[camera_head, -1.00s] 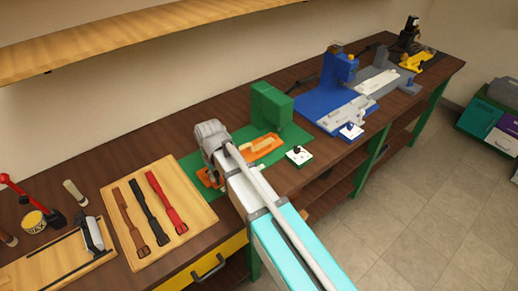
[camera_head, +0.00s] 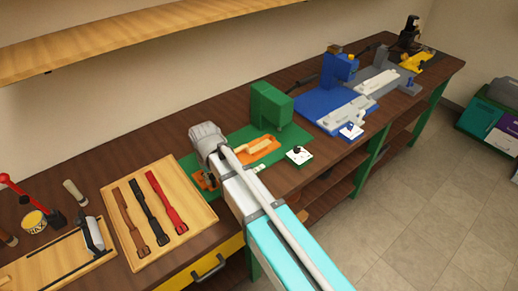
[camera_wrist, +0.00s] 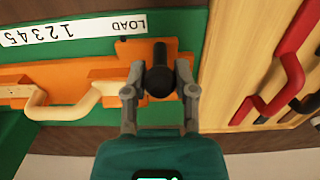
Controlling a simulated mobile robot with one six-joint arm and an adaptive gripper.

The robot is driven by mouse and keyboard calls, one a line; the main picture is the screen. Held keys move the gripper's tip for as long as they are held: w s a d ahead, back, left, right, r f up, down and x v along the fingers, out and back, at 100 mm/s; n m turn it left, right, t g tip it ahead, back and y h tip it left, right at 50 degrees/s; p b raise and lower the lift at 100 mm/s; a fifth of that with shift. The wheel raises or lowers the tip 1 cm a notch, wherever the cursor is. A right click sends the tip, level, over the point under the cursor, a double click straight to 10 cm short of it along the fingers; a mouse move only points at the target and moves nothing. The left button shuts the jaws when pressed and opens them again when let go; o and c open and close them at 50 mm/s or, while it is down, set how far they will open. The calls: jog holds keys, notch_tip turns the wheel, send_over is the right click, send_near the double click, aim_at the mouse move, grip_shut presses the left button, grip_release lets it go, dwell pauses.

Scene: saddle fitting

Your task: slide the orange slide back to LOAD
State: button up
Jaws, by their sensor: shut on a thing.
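The orange slide (camera_wrist: 105,68) lies on a green base (camera_wrist: 75,50) and also shows in the head view (camera_head: 270,155). Its black round knob (camera_wrist: 160,82) is between the fingers of my gripper (camera_wrist: 160,90), which is shut on it. A white strip (camera_wrist: 75,33) with LOAD and numbers, upside down in the wrist view, runs beside the slide. The raised orange end with the knob lies by the LOAD word. A beige curved piece (camera_wrist: 65,110) sits on the slide. In the head view, my gripper hides part of the slide.
A green press (camera_head: 270,105) stands behind the slide. A wooden tray (camera_head: 185,245) with brown, black and red straps lies close to its left. A small white panel with a black knob (camera_head: 298,155) is at the right. A blue machine (camera_head: 335,95) stands farther right.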

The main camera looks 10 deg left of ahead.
jog(key=shift+s+a, duration=0.1)
dwell(0.3)
jog(key=shift+o, duration=0.2)
jog(key=shift+s+a, duration=0.35)
jog(key=shift+s, duration=0.1)
jog(key=shift+o, duration=0.5)
jog(key=shift+a, duration=0.1)
jog(key=o, duration=0.7)
jog(key=shift+s, duration=0.15)
jog(key=shift+r, duration=0.15)
jog(key=shift+r+p, duration=0.2)
jog(key=shift+p, duration=0.1)
jog(key=shift+r+p, duration=2.7)
